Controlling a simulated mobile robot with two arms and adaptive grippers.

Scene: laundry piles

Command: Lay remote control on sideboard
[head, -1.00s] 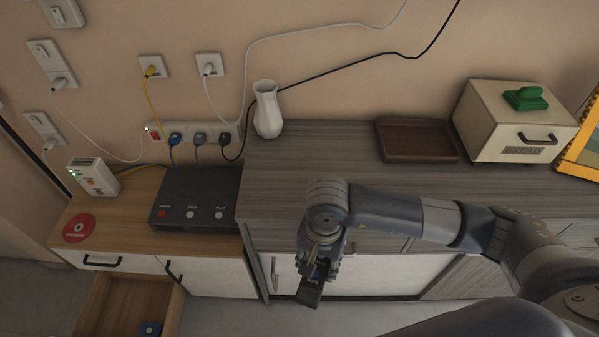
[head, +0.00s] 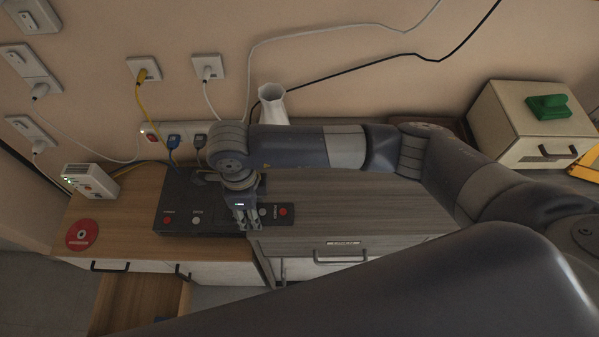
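The remote control (head: 275,212) is dark, with a red button and a grey one facing up. In the head view it shows at the left end of the grey wood-grain sideboard (head: 350,207), level and at or very near the top. My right gripper (head: 246,228) points down at the remote's left end, beside the black box. The fingers hide that end. I cannot tell whether they still grip it or whether it rests fully on the top. My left gripper is not in view.
The black box with buttons (head: 182,213) stands close left of my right gripper. A white vase (head: 271,100) stands behind my arm. A brown tray (head: 458,127) is partly hidden by it. A cream bread box (head: 528,125) stands at the right. The sideboard's middle top is clear.

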